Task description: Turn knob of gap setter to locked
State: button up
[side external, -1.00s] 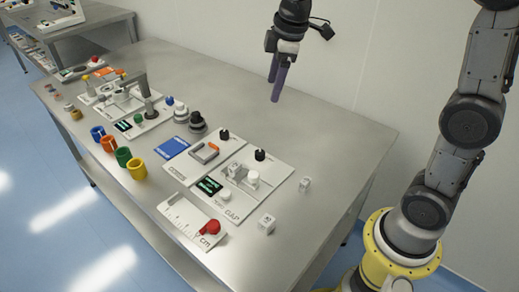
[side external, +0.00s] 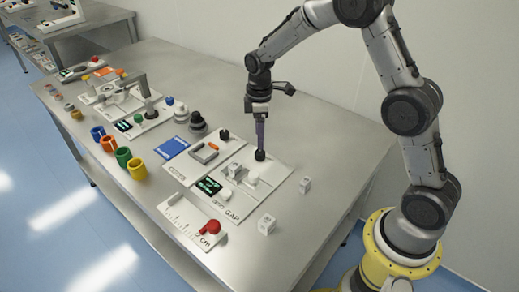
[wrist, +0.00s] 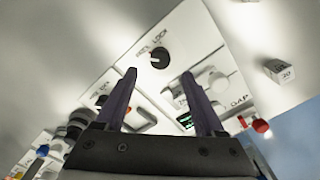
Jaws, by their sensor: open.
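The gap setter (side external: 230,208) is a white plate labelled GAP, with a lit green display, a white block and a white round part. Its black round knob (side external: 260,156) stands near the plate's far corner. In the wrist view the knob (wrist: 159,57) has a pale pointer mark, and the word LOCK is printed beside it. My gripper (side external: 260,146) points down with its purple fingers right over the knob. In the wrist view my gripper (wrist: 160,75) is open, and the knob shows between and just beyond the fingertips. I cannot tell whether the fingers touch it.
A second plate with an orange-edged part (side external: 205,152) and another black knob (side external: 223,135) adjoins on the left. A ruler plate with a red knob (side external: 211,227) lies in front. Small white cubes (side external: 267,224) lie to the right. The table behind is clear.

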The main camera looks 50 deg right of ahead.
aim_at(259, 152)
notch_tip(259, 152, down, 6)
jog(key=shift+f, duration=0.15)
dwell(0.3)
grip_shut()
